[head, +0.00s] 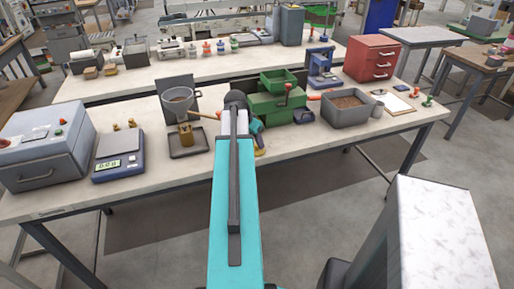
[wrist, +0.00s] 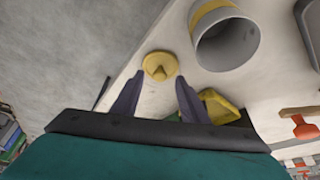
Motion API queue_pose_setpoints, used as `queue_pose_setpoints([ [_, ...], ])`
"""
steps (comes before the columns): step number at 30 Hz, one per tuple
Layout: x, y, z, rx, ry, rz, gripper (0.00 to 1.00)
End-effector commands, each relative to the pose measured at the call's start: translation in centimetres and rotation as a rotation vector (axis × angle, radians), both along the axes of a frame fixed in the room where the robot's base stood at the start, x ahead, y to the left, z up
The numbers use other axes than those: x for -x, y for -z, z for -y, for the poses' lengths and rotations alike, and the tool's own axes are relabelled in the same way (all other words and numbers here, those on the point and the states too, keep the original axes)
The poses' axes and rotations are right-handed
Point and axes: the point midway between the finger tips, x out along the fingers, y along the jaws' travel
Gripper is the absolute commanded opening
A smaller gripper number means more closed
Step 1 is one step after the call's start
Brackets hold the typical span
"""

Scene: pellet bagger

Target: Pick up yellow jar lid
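The yellow jar lid (wrist: 160,66) is a small round disc with a raised ridge across its top. It lies on the pale bench top near the bench edge in the wrist view. My gripper (wrist: 159,82) is open, its two dark fingers apart, with the lid in line with the gap just past the fingertips. No contact shows, and I cannot tell the height. In the head view my own arm hides the gripper and most of the spot around it; a bit of yellow shows beside the arm's end, but I cannot tell what it is.
A grey cylinder with a yellow band (wrist: 226,42) stands right of the lid, and a yellow piece (wrist: 219,106) lies by the right finger. The bench holds a scale (head: 118,160), a green machine (head: 275,103) and a pellet bin (head: 350,107).

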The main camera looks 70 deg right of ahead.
Motion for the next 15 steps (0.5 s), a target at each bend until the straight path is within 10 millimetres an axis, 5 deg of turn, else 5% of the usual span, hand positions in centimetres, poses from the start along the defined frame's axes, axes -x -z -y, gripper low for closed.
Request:
queue_pose_setpoints([
  [15, 0.2, 1.9, 0.7, 0.001, -0.001, 0.0, 0.4],
])
